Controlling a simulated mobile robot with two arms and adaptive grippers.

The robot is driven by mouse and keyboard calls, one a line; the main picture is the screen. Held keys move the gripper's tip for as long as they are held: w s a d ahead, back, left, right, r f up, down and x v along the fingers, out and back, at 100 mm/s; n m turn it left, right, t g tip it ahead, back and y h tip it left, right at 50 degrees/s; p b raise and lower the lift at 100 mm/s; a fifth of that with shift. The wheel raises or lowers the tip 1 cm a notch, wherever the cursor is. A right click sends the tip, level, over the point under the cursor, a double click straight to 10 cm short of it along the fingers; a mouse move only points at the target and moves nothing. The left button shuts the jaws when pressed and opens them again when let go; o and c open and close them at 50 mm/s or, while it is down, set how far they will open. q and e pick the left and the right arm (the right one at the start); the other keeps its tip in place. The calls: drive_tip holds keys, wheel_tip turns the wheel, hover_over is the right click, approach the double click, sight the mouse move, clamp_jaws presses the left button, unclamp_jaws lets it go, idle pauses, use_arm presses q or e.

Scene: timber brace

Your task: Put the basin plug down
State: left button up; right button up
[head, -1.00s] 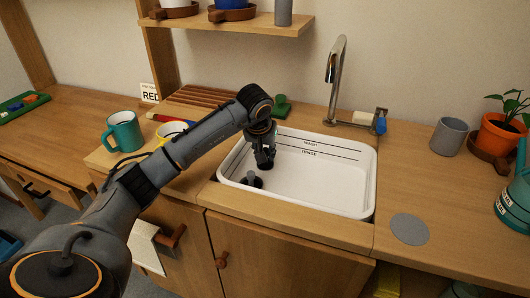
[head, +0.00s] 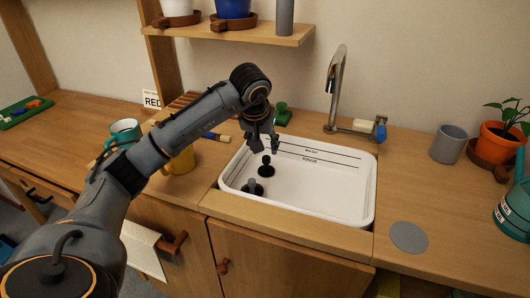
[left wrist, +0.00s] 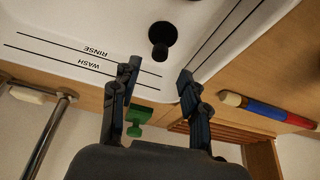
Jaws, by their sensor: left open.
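My right gripper is in neither view.
A tap (head: 337,90) rises behind the basin, with soap (head: 366,122) beside it. A green object (head: 283,115) sits behind the basin's left rear. Mugs (head: 181,160) stand left, under my arm. The counter right of the basin holds a flat grey disc (head: 408,237).

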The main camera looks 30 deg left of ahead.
use_arm(q)
drive_tip(key=v, duration=0.3)
drive_tip(key=shift+s+r, duration=0.1)
drive_tip(key=shift+r, duration=0.25)
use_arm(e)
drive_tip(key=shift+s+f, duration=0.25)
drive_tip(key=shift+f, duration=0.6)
